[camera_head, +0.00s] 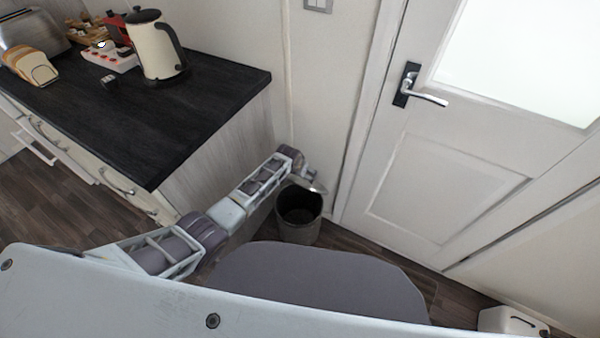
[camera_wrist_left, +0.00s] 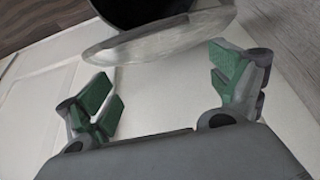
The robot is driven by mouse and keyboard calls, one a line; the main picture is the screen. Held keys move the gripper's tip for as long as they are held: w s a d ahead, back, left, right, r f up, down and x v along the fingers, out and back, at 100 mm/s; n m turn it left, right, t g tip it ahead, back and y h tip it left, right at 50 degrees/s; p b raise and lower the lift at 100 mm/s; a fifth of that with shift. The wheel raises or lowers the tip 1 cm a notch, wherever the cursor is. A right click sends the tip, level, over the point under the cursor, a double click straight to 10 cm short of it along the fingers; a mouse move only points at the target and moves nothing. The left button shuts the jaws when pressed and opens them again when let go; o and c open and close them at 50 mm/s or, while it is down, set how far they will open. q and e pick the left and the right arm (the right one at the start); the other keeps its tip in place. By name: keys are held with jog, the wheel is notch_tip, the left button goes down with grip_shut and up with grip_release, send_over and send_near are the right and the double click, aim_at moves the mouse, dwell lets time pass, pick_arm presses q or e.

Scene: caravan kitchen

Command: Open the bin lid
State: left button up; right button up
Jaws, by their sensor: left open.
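The bin (camera_head: 299,230) is a grey round bucket on the floor between the counter end and the door. Its dark inside shows from above. The bin lid (camera_head: 317,187) appears raised at the far side of the rim, partly hidden by my left gripper (camera_head: 308,176). In the left wrist view the pale, shiny lid (camera_wrist_left: 165,38) lies beyond the fingers, with the dark bin opening behind it. My left gripper (camera_wrist_left: 165,88) is open there, its green-padded fingers wide apart with nothing between the pads. I cannot tell whether it touches the lid. My right gripper is not in view.
The dark counter (camera_head: 120,115) with a kettle (camera_head: 157,50) stands left of the bin. The closed white door (camera_head: 440,180) is close on the right. A white box (camera_head: 512,322) sits on the floor at lower right.

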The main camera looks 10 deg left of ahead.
pick_arm(q)
jog(key=shift+r, duration=0.25)
jog(key=v, duration=1.1)
jog(key=shift+s, duration=0.15)
dwell(0.7)
jog(key=shift+a+r, duration=0.1)
jog(key=shift+r, duration=0.05)
dwell(0.4)
